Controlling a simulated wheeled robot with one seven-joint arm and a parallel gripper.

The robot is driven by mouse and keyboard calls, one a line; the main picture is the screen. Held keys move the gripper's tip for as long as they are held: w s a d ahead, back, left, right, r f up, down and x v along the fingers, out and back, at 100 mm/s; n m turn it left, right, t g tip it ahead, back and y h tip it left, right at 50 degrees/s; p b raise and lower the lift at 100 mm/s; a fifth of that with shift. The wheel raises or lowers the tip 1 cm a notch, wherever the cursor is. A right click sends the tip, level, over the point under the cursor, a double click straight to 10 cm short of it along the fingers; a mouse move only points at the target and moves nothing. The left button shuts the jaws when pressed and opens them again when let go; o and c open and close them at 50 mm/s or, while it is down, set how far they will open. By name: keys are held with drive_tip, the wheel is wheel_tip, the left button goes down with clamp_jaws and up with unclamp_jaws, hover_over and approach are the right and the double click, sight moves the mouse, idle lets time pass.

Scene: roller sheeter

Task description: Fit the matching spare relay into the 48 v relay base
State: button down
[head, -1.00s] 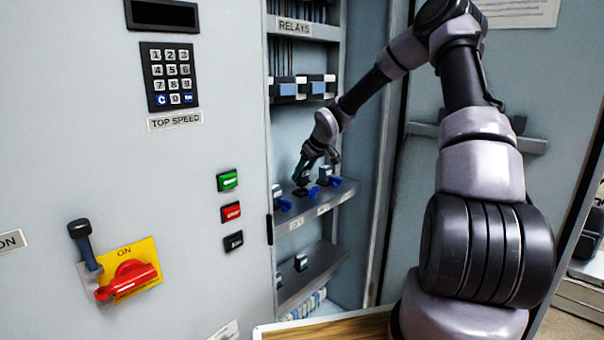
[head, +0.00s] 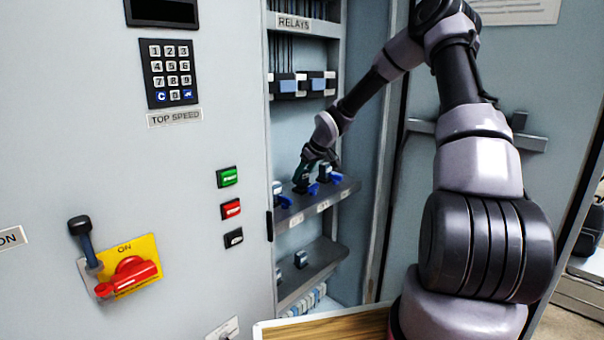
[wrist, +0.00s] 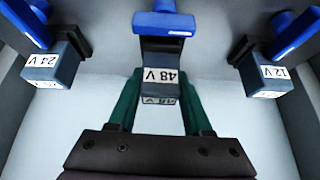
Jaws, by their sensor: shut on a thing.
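In the wrist view my gripper (wrist: 158,88) has its two green fingers shut on a dark grey relay labelled 48 V (wrist: 164,60). A blue lever (wrist: 165,22) of the 48 V base shows just beyond that relay. In the head view my gripper (head: 304,179) is at the middle position of the upper relay shelf (head: 318,205). The fingers hide most of the relay there. I cannot tell whether the relay is fully seated in the base.
In the wrist view a 24 V relay (wrist: 52,66) stands to the left and a 12 V relay (wrist: 264,75) to the right, each by a blue lever. A small relay (head: 301,259) sits on the lower shelf. The cabinet sides flank my arm.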

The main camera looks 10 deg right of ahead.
drive_tip(key=shift+f, duration=0.45)
drive_tip(key=shift+c, duration=1.2)
unclamp_jaws()
drive_tip(key=v, duration=1)
drive_tip(key=shift+s+r, duration=0.2)
drive_tip(key=shift+r, duration=0.15)
drive_tip(key=shift+d, duration=0.15)
